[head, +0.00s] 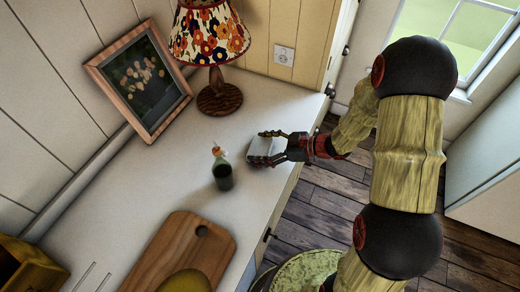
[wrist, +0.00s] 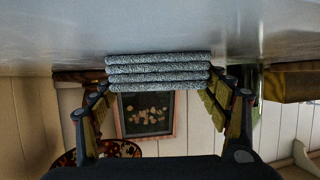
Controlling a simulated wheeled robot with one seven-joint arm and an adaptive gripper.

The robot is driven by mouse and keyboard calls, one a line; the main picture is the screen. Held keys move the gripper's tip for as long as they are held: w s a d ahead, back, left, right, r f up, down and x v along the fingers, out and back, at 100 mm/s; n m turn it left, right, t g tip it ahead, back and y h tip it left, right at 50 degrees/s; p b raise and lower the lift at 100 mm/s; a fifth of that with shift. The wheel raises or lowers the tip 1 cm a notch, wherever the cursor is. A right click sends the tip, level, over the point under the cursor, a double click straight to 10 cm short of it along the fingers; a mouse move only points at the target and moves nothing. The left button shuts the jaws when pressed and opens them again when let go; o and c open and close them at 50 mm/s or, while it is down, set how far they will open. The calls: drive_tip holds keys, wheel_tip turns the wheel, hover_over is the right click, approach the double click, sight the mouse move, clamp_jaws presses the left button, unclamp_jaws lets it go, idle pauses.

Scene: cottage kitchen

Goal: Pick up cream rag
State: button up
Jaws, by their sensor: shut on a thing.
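The cream rag (head: 261,147) is a small folded cloth at the right side of the white counter, near its front edge. In the wrist view the rag (wrist: 158,70) shows as a stack of several folded layers, looking greyish there. My gripper (head: 273,147) reaches in from the right, with its fingers on either side of the rag. In the wrist view my gripper (wrist: 160,90) has a finger at each end of the stack and is shut on it. The rag is at or very close to the counter surface; I cannot tell whether it is touching.
A dark bottle (head: 221,170) stands close to the left of the rag. A flowered lamp (head: 210,35) and a framed picture (head: 140,80) stand behind. A wooden board (head: 190,245) lies nearer, with a yellowish thing (head: 186,282) on it. The counter (head: 165,165) between is clear.

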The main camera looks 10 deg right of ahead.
drive_tip(key=shift+c, duration=1)
drive_tip(key=shift+r, duration=0.1)
